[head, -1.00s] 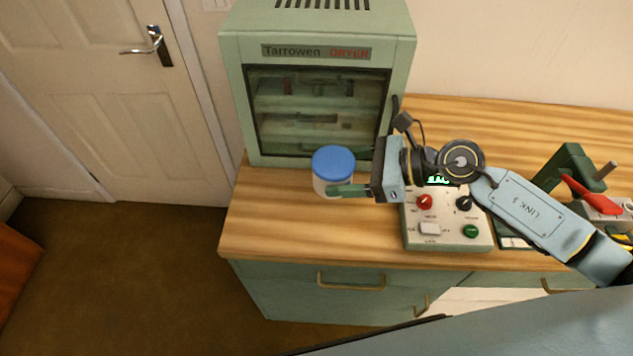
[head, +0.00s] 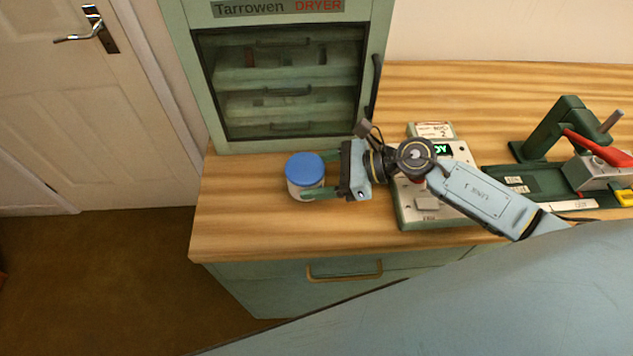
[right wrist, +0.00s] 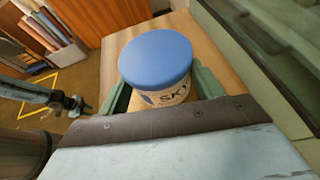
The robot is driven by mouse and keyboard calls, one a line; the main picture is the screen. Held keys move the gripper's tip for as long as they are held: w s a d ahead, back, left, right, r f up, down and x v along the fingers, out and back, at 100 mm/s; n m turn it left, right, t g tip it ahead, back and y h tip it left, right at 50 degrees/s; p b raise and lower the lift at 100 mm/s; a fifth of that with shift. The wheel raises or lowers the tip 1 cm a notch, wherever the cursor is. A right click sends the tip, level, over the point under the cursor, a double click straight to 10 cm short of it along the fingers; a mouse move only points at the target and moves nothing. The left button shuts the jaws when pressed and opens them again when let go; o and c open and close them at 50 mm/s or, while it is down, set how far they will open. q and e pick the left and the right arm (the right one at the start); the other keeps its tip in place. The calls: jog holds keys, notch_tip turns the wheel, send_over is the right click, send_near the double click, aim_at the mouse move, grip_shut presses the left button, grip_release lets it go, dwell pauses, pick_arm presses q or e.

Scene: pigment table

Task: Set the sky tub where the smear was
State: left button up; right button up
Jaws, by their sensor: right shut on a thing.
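The sky tub (head: 305,178) is a pale jar with a blue lid, upright at the left part of the bench, in front of the dryer. In the right wrist view the tub (right wrist: 157,70) shows lettering starting "SK" on its label. My right gripper (head: 320,176) is shut on it, with green fingers on either side. Whether its base touches the wood is hidden. No smear shows on the bare wood around it. A light-blue and dark part at the left of the right wrist view looks like my left arm; its jaws are unclear.
The green dryer (head: 278,140) stands just behind the tub. A control box (head: 410,211) is to the right, under my right arm. A green press with a red lever (head: 598,147) stands farther right. Bare bench (head: 240,215) lies left and in front.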

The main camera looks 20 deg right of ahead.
jog(key=shift+f, duration=1.2)
jog(key=shift+f, duration=0.1)
jog(key=o, duration=0.7)
jog(key=shift+f+b, duration=0.15)
jog(key=shift+b, duration=0.2)
jog(key=o, duration=0.5)
jog(key=shift+r, duration=0.2)
jog(key=v, duration=1.2)
jog(key=shift+r+b, duration=0.15)
jog(key=shift+b, duration=0.2)
